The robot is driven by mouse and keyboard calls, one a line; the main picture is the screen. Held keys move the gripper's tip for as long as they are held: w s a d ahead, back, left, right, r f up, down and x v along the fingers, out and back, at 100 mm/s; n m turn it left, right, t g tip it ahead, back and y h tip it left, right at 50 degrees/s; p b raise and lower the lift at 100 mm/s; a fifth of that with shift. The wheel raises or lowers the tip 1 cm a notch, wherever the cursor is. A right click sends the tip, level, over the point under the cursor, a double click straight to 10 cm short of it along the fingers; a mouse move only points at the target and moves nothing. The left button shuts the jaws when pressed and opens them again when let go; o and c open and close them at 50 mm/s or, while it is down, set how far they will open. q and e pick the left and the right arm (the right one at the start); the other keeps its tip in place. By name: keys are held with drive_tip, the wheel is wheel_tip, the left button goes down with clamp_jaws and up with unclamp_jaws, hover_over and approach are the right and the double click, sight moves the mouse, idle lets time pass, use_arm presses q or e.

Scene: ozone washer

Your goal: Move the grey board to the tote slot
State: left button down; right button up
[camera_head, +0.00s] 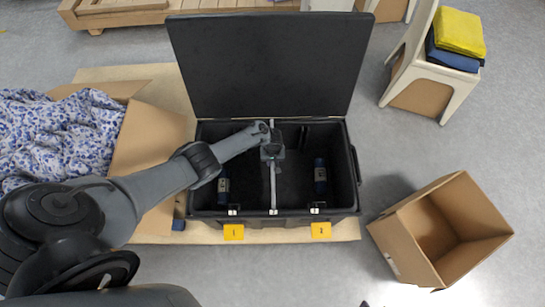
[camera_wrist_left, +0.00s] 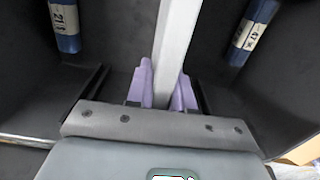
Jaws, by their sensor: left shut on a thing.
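The grey board (camera_head: 273,190) is a thin upright strip running front to back across the middle of the open black tote (camera_head: 355,165). It stands between the tote's left and right halves. I cannot tell whether its lower edge is fully seated in a slot. My left gripper (camera_head: 272,150) reaches in from the left and is above the tote. In the left wrist view its purple fingers (camera_wrist_left: 162,88) are shut on the board (camera_wrist_left: 178,40), one on each side. My right gripper is not in view.
A blue labelled roll stands in the tote's left half (camera_head: 223,188), another in the right half (camera_head: 320,176). The black lid (camera_head: 270,65) stands open behind. Cartons flank the tote, the left one (camera_head: 150,140) with floral cloth, the right one (camera_head: 440,230) empty. A stool (camera_head: 425,70) holds folded cloths.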

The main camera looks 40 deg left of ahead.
use_arm(q)
wheel_tip(320, 180, down, 7)
drive_tip(key=b, duration=0.5)
drive_tip(key=shift+r+b, duration=0.2)
drive_tip(key=shift+b, duration=0.15)
drive_tip(key=c, duration=0.9)
unclamp_jaws()
